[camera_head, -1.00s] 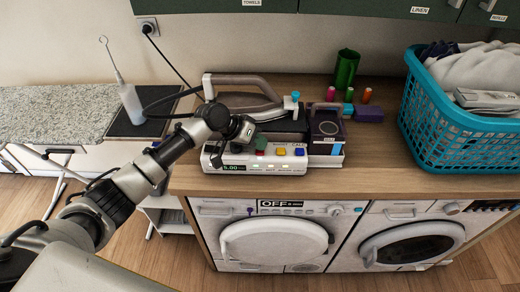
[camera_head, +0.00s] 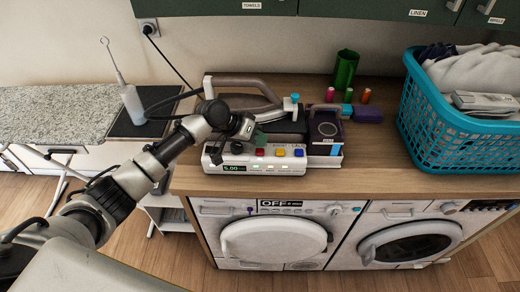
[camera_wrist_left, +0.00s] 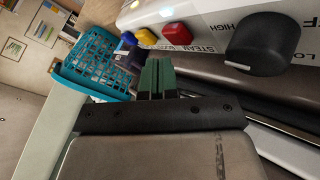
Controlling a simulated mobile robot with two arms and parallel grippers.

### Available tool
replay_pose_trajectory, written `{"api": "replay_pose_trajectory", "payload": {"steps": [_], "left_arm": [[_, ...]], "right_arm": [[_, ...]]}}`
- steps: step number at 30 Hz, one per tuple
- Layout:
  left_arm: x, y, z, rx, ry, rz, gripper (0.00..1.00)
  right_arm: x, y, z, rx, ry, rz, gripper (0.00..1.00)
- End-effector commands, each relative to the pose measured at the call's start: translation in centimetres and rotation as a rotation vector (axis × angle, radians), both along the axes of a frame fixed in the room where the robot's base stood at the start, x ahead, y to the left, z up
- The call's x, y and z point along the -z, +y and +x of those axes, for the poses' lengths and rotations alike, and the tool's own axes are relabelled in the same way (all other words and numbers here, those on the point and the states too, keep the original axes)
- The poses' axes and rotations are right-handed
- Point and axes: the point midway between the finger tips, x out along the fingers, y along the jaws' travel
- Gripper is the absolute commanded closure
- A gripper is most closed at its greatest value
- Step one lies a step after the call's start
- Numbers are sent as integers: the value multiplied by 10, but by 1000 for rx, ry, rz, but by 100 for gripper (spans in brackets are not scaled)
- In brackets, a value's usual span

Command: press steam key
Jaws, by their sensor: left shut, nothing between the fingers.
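The steam station (camera_head: 290,165) is a white-fronted unit with a row of coloured keys on the counter. The red key (camera_head: 260,153) is the leftmost; in the left wrist view the red key (camera_wrist_left: 179,33) has a label reading STEAM beside it. My left gripper (camera_head: 260,138) has green fingertips, shut and empty, just behind and above the red key in the head view. In the left wrist view the shut fingertips (camera_wrist_left: 158,76) appear apart from the red key. My right gripper is not in view.
A yellow key (camera_head: 280,153) and a blue key (camera_head: 298,153) sit to the right of the red one. A black knob (camera_wrist_left: 264,43) is close by. The iron (camera_head: 245,88) rests behind. A teal basket (camera_head: 460,140) stands at the right.

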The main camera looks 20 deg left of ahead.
Motion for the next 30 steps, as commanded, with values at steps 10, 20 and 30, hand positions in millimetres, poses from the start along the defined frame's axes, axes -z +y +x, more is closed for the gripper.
{"api": "replay_pose_trajectory", "payload": {"steps": [10,20,30], "left_arm": [[-35,0,0,1,-1,-1,100],[-50,0,0,1,0,-1,100],[-49,0,0,-1,-1,0,100]], "right_arm": [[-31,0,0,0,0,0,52],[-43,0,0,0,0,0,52],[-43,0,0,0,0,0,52]]}}
